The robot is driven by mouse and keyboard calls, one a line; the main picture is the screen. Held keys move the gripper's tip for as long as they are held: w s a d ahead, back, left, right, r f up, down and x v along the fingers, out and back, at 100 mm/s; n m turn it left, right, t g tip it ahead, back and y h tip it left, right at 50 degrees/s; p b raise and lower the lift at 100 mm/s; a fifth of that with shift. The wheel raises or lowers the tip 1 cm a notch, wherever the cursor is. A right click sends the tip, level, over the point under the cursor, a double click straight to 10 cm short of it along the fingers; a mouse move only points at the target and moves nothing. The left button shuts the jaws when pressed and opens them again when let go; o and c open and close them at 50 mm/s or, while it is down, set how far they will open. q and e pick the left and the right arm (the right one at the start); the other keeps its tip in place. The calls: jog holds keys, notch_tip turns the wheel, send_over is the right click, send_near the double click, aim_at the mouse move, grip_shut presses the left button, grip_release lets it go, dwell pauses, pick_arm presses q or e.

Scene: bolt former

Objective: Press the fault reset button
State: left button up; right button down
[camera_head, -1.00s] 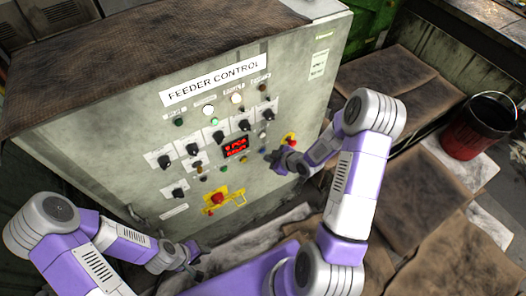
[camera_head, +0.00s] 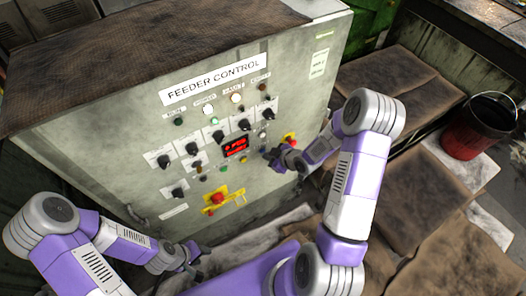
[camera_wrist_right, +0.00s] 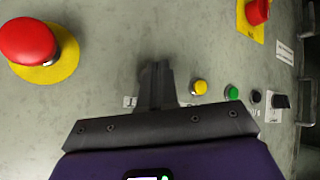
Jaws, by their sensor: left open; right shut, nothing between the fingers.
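The grey feeder control panel (camera_head: 150,135) faces me. Its lower row has a green button (camera_wrist_right: 232,93) and a yellow button (camera_wrist_right: 200,87), both clear of my gripper in the right wrist view. I cannot read which button is the fault reset. My right gripper (camera_head: 268,155) is shut and empty, its tips close to the panel at the right end of this row. Contact cannot be told. My left gripper (camera_head: 194,252) is open, low in front of the cabinet.
A red mushroom button on a yellow disc (camera_wrist_right: 30,42) is left of the fingers in the wrist view. Another red button sits on a yellow plate (camera_head: 222,202). Black knobs and a red display (camera_head: 236,146) are above. A red bucket (camera_head: 470,135) stands far right.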

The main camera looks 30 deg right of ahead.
jog(key=shift+w, duration=0.45)
dwell(0.6)
jog(key=shift+s+b, duration=0.3)
jog(key=shift+s, duration=0.55)
jog(key=s+b, duration=0.1)
jog(key=s, duration=0.4)
jog(key=shift+d, duration=0.2)
dwell(0.7)
